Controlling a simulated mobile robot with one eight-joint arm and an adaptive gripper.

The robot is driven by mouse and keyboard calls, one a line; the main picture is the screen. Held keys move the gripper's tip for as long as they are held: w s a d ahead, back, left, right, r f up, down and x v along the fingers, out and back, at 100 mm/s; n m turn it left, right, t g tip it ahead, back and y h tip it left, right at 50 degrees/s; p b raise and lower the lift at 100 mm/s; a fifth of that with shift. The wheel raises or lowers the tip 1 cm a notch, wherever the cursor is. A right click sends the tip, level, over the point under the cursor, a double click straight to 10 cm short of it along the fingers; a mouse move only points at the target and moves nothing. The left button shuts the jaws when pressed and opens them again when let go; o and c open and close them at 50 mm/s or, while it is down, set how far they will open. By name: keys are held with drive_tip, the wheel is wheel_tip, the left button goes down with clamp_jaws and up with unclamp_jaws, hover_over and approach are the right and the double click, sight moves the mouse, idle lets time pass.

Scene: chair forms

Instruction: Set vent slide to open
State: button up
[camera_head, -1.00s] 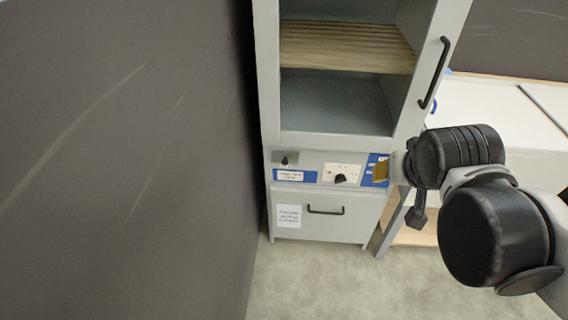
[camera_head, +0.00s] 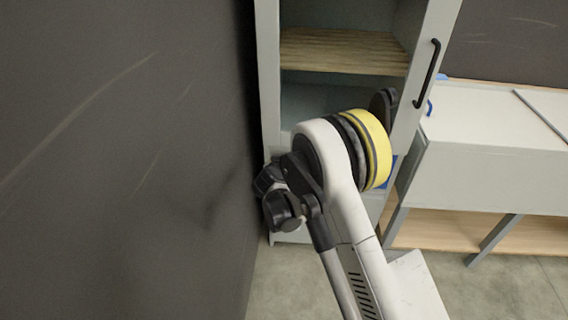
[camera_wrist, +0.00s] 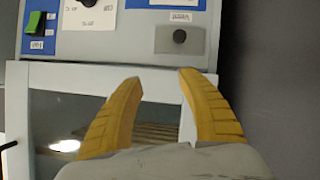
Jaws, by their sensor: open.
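The vent slide shows in the wrist view as a grey plate (camera_wrist: 163,42) with a round black knob (camera_wrist: 180,36), near the middle of the plate. A small label sits at its edge. My gripper (camera_wrist: 160,79) is open and empty, with two yellow fingers. The fingertips lie below the knob in the picture, apart from it and in front of the cabinet's window frame. In the head view my arm covers the panel, so the slide and my fingers cannot be made out there.
The tall grey cabinet (camera_head: 268,75) has a black door handle (camera_head: 427,75). A dark wall (camera_head: 130,150) stands close at its left. A green switch (camera_wrist: 36,23) and a white dial plate (camera_wrist: 88,16) share the panel. A white bench (camera_head: 490,130) stands at the right.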

drive_tip(key=a+f, duration=0.3)
drive_tip(key=f, duration=0.3)
drive_tip(key=shift+t, duration=0.3)
drive_tip(key=b+x, duration=0.4)
drive_tip(key=x, duration=0.6)
drive_tip(key=shift+a, duration=0.2)
clamp_jaws()
